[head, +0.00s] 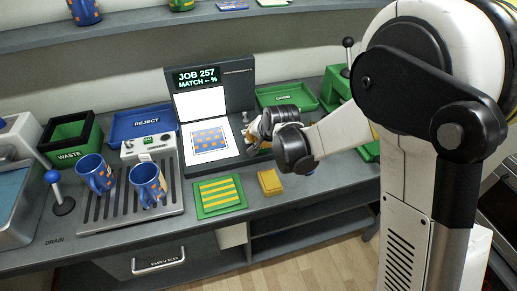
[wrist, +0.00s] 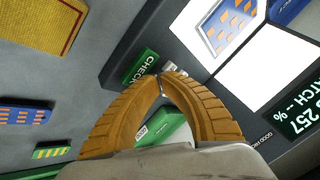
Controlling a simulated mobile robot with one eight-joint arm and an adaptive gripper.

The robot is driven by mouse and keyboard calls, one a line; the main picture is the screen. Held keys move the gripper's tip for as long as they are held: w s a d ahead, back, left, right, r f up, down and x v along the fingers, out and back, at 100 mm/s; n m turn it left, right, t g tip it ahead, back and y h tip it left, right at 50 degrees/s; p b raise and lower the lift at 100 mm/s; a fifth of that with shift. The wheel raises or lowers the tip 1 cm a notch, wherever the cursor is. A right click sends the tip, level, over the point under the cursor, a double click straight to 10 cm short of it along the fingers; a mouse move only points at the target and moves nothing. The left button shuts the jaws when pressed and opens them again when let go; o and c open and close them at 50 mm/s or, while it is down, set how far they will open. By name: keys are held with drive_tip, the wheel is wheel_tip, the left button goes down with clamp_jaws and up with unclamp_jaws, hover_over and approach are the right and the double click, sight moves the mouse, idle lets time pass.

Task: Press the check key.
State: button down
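The green check key (wrist: 140,67), lettered CHECK, sits on the dark edge of the scanning device in the wrist view. In the head view my gripper and wrist cover that spot. My gripper (wrist: 163,76) has its two orange fingers curved together with the tips meeting just beside the key, at its right end in the wrist view. It holds nothing that I can see. I cannot tell whether the tips touch the device. In the head view my gripper (head: 258,132) is at the device's right side. The display (head: 196,77) reads JOB 257, MATCH -- %.
A patterned sheet (head: 210,139) lies on the device's lit bed. A striped green pad (head: 220,196) and a yellow block (head: 270,181) lie in front. Two blue mugs (head: 96,173) stand left on a slatted rack. A green tray (head: 283,94) is behind my gripper.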

drive_tip(key=shift+f, duration=0.15)
drive_tip(key=shift+f+b, duration=0.3)
drive_tip(key=shift+b, duration=0.15)
drive_tip(key=shift+f+b, duration=0.4)
drive_tip(key=shift+f, duration=0.05)
idle(0.8)
drive_tip(key=shift+r, duration=0.1)
drive_tip(key=shift+r+p, duration=0.55)
drive_tip(key=shift+r, duration=0.25)
drive_tip(key=shift+r+p, duration=1.75)
drive_tip(key=shift+r, duration=0.8)
